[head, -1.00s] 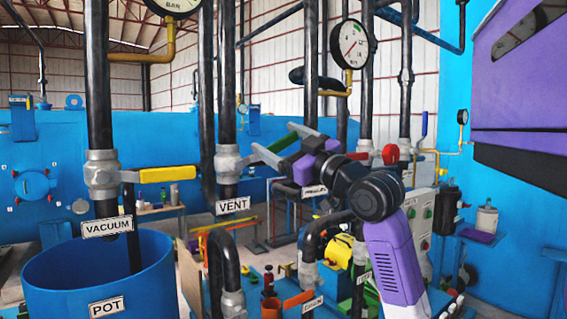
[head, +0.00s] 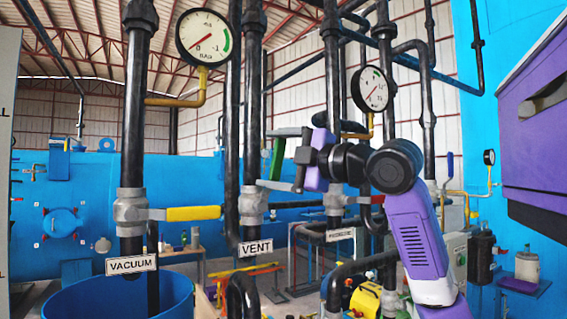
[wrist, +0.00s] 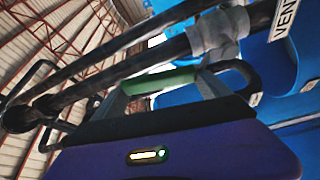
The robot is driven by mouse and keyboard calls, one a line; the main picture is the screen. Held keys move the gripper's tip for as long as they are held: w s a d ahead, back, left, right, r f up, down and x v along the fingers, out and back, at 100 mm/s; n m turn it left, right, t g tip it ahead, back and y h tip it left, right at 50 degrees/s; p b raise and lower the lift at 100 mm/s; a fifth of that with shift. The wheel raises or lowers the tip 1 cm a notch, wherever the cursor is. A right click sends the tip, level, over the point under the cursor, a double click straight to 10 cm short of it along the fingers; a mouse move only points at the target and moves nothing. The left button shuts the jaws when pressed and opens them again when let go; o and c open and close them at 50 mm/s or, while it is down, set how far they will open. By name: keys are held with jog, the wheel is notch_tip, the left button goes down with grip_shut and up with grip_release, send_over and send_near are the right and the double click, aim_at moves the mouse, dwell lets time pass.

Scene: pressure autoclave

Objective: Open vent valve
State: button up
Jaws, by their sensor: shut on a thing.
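The vent valve (head: 253,207) is a grey body on a black vertical pipe, above a white VENT sign (head: 256,247). Its green handle (head: 278,160) is right of the body, partly hidden by my gripper (head: 291,158). My gripper, with dark fingers and a purple body, is shut on the green handle. In the wrist view the green handle (wrist: 160,84) lies between the dark fingers, and the grey valve body (wrist: 217,34) is just beyond. The exact lever angle is hard to tell.
Left is the vacuum valve with a yellow handle (head: 193,213), above a blue pot (head: 120,300). A gauge (head: 204,37) hangs above. Black pipes stand close behind my gripper, with a second gauge (head: 371,89). A purple panel (head: 540,120) is at the right.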

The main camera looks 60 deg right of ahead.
jog(key=shift+w+a+n+g, duration=0.2)
jog(key=shift+w+a+n, duration=0.1)
jog(key=shift+a+n, duration=0.25)
jog(key=shift+w+a+n+g, duration=0.2)
jog(key=shift+w+a+n, duration=0.1)
jog(key=shift+a+n, duration=0.25)
jog(key=shift+d, duration=0.1)
jog(key=o, duration=1.9)
jog(key=shift+w, duration=0.1)
jog(key=s, duration=0.2)
jog(key=s+a+b, duration=0.1)
jog(key=s, duration=0.4)
jog(key=shift+s+a, duration=0.15)
jog(key=shift+s, duration=0.25)
jog(key=shift+r, duration=0.1)
